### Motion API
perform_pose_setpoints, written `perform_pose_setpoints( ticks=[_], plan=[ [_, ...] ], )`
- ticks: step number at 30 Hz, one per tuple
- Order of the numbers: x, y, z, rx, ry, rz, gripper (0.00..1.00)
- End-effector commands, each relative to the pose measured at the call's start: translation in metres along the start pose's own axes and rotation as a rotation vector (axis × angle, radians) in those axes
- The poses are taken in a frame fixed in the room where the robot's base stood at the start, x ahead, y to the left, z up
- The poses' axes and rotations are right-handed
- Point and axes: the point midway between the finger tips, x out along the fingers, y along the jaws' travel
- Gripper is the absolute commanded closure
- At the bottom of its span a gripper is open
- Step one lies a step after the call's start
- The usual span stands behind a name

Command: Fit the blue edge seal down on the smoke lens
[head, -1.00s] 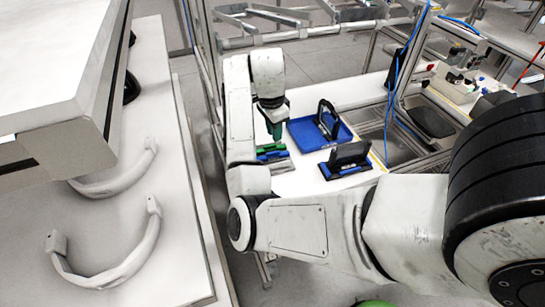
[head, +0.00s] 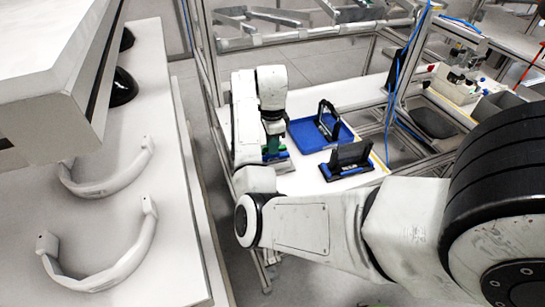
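My gripper (head: 272,145) has green fingers and points down at the left end of the white bench. It is over, and seems to reach, a small green and grey fixture (head: 281,164). My forearm hides part of both. Whether the fingers are open or shut is too small to see. A dark panel (head: 351,154), which may be the smoke lens, stands upright on a black base with blue on it, right of the gripper. I cannot clearly pick out the blue edge seal; some blue shows low at the fixture.
A blue tray (head: 308,142) with an upright black frame (head: 329,113) lies behind the dark panel. Metal posts and a blue cable border the bench's right side. At left, a white table (head: 100,230) holds two white curved pieces and dark rounded shells.

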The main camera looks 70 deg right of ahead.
Motion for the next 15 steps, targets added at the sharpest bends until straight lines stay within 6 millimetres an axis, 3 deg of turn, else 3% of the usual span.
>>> perform_pose_setpoints(
  ticks=[6, 15],
  plan=[
    [0.025, 0.001, -0.001, -0.001, 0.0, 0.002, 0.79],
    [0.029, 0.0, 0.0, 0.0, -0.001, -0.001, 0.81]
  ],
)
